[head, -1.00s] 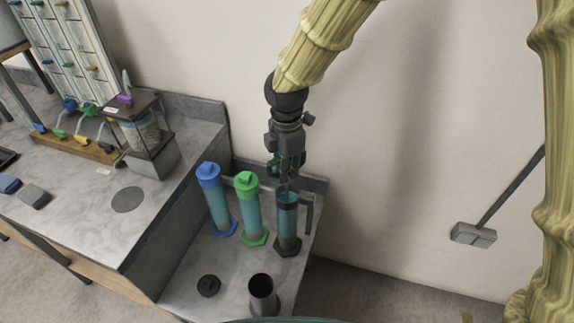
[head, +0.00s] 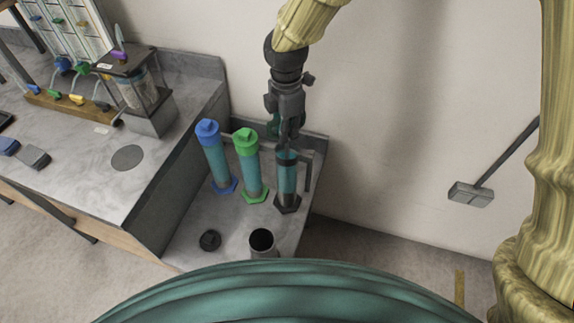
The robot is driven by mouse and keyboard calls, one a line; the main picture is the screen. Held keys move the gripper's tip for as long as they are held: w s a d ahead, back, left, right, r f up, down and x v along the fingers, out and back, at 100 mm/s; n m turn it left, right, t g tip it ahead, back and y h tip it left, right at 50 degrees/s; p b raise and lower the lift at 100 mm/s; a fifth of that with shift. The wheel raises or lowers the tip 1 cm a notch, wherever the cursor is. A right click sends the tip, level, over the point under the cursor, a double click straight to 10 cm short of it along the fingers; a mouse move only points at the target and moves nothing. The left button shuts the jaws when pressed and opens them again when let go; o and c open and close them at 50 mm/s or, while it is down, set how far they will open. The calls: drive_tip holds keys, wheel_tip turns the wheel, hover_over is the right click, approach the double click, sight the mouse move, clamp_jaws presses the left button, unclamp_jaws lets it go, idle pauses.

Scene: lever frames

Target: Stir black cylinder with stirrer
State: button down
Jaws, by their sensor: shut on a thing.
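The black cylinder is a clear tube of teal liquid with a black base and dark rim (head: 287,180). It stands upright at the right of the low grey counter. My gripper (head: 288,140) points down directly over its mouth, fingers closed together. It is shut on the stirrer, which is mostly hidden by the fingers and the tube. I cannot make out how deep the stirrer sits in the liquid.
A green-capped cylinder (head: 250,170) and a blue-capped cylinder (head: 216,160) stand close to the left. A black cap (head: 210,240) and an open dark cup (head: 262,243) are in front. A wall is close behind.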

drive_tip(key=shift+r+p, duration=3)
drive_tip(key=shift+r, duration=0.55)
wheel_tip(320, 180, up, 6)
drive_tip(key=p, duration=0.5)
drive_tip(key=shift+f, duration=0.2)
drive_tip(key=shift+f+b, duration=1.4)
drive_tip(key=shift+f, duration=2.35)
